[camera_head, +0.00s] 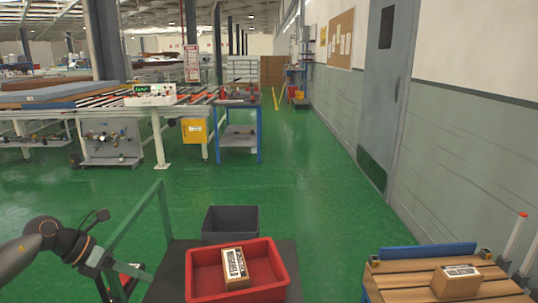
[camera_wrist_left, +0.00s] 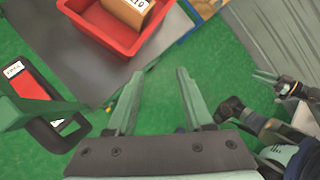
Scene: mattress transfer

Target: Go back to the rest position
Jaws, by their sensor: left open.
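My left gripper (camera_head: 142,273) is at the lower left in the head view, left of the red bin and beside the green cart rail. The bin (camera_wrist_left: 72,12) and box (camera_wrist_left: 128,10) also show at the top of the wrist view.
A grey bin (camera_head: 230,221) stands behind the red one. A wooden slatted table (camera_head: 410,290) at the lower right bears another box (camera_head: 457,281). A green rail (camera_head: 140,222) edges the cart. Work tables stand far left; the green floor (camera_head: 300,180) ahead is clear.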

